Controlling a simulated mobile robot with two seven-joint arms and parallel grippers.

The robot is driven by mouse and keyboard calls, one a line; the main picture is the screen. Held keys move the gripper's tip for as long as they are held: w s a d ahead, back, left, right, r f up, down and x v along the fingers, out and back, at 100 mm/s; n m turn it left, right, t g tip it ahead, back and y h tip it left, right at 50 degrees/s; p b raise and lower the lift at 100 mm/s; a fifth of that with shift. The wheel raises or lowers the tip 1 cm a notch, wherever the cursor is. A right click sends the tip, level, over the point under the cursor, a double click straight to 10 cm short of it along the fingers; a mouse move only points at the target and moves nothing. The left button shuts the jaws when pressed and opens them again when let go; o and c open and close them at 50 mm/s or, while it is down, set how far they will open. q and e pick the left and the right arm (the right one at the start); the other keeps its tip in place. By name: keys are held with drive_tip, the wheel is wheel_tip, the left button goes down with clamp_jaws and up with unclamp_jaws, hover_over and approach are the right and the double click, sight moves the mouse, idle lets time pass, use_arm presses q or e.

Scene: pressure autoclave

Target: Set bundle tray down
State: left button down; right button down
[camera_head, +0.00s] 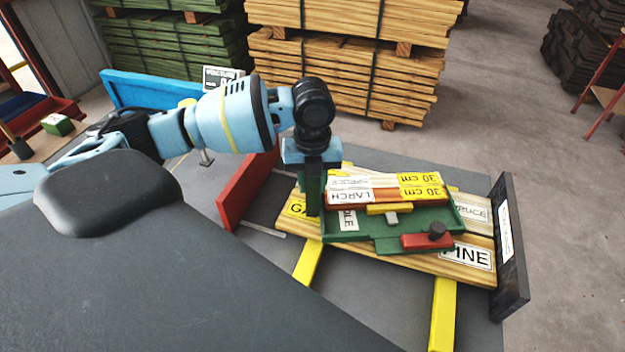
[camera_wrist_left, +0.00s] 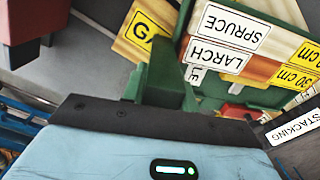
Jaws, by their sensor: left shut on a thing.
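The green bundle tray (camera_head: 385,245) carries short wood pieces (camera_head: 346,190) labelled LARCH and SPRUCE with yellow 30 cm labels. A red block with a dark knob (camera_head: 428,240) is at its near right edge. My left gripper (camera_head: 312,172) points down, shut on the tray's upright green part at its left end. The wrist view shows this green part (camera_wrist_left: 165,85) right in front of the gripper, with the tray beyond. The tray is over a layer of boards (camera_head: 420,263) labelled PINE and SPRUCE; I cannot tell whether it touches them. My right gripper is not in view.
The boards lie across yellow bars (camera_head: 442,315) on a grey surface. A black upright panel (camera_head: 509,245) stands at their right end, a red panel (camera_head: 245,190) at their left. A blue panel (camera_head: 150,92) and lumber stacks (camera_head: 345,75) are behind. Open floor (camera_head: 540,150) is at right.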

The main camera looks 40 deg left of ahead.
use_arm(q)
drive_tip(key=c, duration=1.1)
unclamp_jaws()
wheel_tip(320, 180, up, 11)
drive_tip(key=shift+r+p, duration=0.3)
drive_tip(key=shift+r, duration=0.25)
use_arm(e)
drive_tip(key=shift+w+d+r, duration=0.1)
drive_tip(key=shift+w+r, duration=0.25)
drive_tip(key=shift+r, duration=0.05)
